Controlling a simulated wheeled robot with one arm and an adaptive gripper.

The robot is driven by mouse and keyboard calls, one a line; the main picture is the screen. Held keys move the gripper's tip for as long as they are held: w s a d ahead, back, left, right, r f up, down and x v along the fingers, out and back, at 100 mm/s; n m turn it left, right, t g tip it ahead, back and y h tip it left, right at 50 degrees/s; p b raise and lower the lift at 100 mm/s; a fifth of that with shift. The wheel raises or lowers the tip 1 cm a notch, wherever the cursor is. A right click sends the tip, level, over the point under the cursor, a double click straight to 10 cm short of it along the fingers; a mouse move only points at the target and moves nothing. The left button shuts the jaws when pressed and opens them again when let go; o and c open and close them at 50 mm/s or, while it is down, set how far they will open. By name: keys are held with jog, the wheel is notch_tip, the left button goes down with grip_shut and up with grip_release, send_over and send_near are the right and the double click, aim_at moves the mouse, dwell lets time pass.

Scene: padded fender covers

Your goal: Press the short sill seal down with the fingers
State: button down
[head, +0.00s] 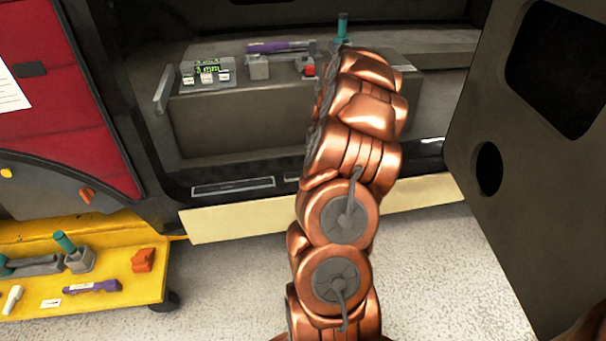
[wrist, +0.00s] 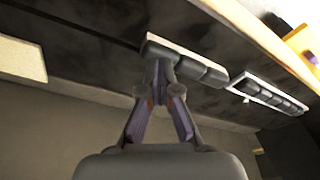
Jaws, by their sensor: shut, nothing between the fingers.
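The short sill seal (wrist: 205,71) is a dark segmented strip with a pale edge, lying on the dark sill in the wrist view. In the head view only its left end (head: 291,179) shows beside my arm. My gripper (wrist: 160,66) is shut and empty, its fingertips together at the seal's left part in the wrist view. I cannot tell whether they touch it or hover just off it. In the head view my arm hides the gripper. The longer sill seal (wrist: 268,93) lies to the right in the wrist view, and left of the arm in the head view (head: 233,186).
A grey box (head: 240,125) with tools and small blocks on top stands behind the sill. A dark open door panel (head: 460,130) is at right. A yellow cart (head: 110,307) with tools stands at lower left. The speckled floor in front is clear.

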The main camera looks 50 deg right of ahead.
jog(key=shift+r, duration=0.25)
notch_tip(320, 180, up, 6)
jog(key=shift+f+p, duration=0.1)
jog(key=shift+p, duration=0.65)
dwell(0.5)
